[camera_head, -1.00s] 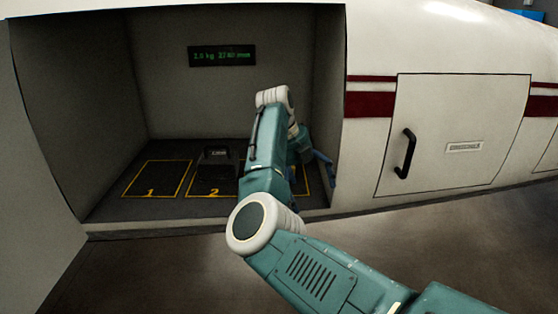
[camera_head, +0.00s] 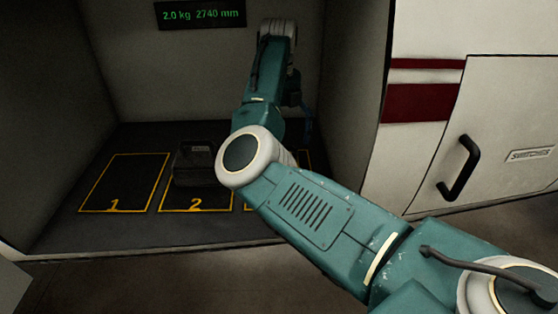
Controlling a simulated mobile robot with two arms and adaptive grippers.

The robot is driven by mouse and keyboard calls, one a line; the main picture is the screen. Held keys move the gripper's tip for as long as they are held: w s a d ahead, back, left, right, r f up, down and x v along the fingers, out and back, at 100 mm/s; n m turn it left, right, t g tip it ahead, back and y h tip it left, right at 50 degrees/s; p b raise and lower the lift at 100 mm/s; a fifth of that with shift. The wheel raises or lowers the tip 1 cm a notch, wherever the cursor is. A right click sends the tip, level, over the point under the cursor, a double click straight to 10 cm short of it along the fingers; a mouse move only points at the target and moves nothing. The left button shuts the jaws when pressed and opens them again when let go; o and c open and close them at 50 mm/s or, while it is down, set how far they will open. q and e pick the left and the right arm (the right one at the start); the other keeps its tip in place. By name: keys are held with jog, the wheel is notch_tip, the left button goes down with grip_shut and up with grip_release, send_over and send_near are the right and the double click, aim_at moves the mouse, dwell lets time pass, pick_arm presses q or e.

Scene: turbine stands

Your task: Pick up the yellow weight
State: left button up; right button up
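No yellow weight shows; the only yellow here is the floor outlines and numbers. A dark block with a handle and a small label, seemingly a weight (camera_head: 193,165), stands in the square marked 2 inside the open bay. My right arm reaches into the bay from the right, and its forearm hides most of the third square. My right gripper (camera_head: 308,126) shows only as a small bluish piece behind the wrist, right of the dark block; its fingers and anything in them are hidden. My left gripper is out of view.
Square 1 (camera_head: 125,182) is empty. A display (camera_head: 200,14) on the back wall reads 2.0 kg 2740 mm. The bay's right wall (camera_head: 355,100) stands close to my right arm. A closed door with a black handle (camera_head: 459,168) is at the right.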

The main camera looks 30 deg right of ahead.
notch_tip(320, 180, down, 2)
jog(key=shift+s+f, duration=0.1)
jog(key=shift+s, duration=0.05)
jog(key=shift+f, duration=0.3)
notch_tip(320, 180, down, 4)
jog(key=shift+s+a+f+p, duration=0.1)
jog(key=shift+s+f+p, duration=0.05)
jog(key=shift+p, duration=0.9)
jog(key=shift+f, duration=0.45)
jog(key=c, duration=1.7)
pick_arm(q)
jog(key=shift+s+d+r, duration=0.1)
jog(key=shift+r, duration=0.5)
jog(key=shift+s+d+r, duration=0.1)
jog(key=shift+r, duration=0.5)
pick_arm(e)
jog(key=shift+c, duration=0.3)
